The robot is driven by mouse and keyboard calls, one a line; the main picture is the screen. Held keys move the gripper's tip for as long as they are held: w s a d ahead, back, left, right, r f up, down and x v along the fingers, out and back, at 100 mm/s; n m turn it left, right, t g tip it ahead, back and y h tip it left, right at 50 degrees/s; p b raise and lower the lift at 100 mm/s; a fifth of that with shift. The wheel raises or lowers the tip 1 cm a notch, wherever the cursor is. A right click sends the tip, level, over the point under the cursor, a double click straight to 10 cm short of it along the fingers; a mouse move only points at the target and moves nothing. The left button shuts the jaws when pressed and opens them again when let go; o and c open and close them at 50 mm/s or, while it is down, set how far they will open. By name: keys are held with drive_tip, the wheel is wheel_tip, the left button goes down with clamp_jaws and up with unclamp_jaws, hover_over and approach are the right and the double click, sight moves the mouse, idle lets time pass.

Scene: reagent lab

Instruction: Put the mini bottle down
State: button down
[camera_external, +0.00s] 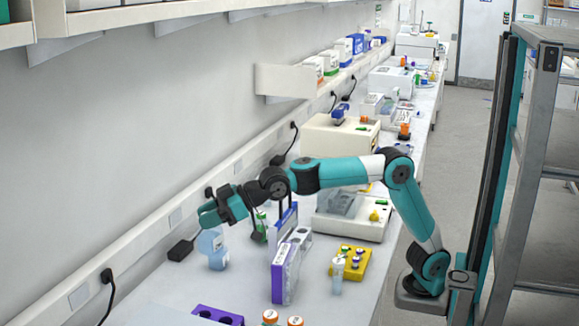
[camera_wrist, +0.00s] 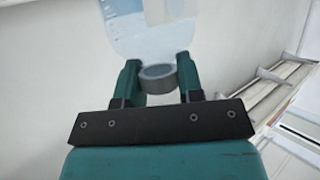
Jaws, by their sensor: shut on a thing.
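The mini bottle is pale blue and translucent. In the external view, its body (camera_external: 211,241) hangs just below my gripper (camera_external: 208,214), over the left side of the bench. In the wrist view, my gripper (camera_wrist: 158,80) is shut on the bottle's grey-blue neck or cap (camera_wrist: 157,72), one finger on each side. The clear body (camera_wrist: 148,25) extends beyond the fingers. A second pale blue shape (camera_external: 218,261) shows directly below the held body; I cannot tell whether it is part of the same bottle or whether the bottle touches the bench.
The white bench (camera_external: 245,287) has bare room around the bottle. A purple-and-white box (camera_external: 286,272) stands to the right, with a yellow rack (camera_external: 351,264) and small clear bottle (camera_external: 337,275) beyond. A purple rack (camera_external: 217,315) lies in front. A black adapter (camera_external: 181,250) is at left.

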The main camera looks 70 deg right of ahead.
drive_tip(key=s+d+m+t+h+b, duration=0.1)
drive_tip(key=s+d+m+h+b, duration=0.15)
drive_tip(key=s+b, duration=1.1)
wheel_tip(320, 180, down, 21)
drive_tip(key=b, duration=1.2)
drive_tip(key=shift+w+d+r, duration=0.2)
drive_tip(key=shift+d, duration=0.05)
drive_tip(key=shift+f, duration=0.2)
drive_tip(key=c, duration=0.8)
unclamp_jaws()
drive_tip(key=shift+o, duration=0.2)
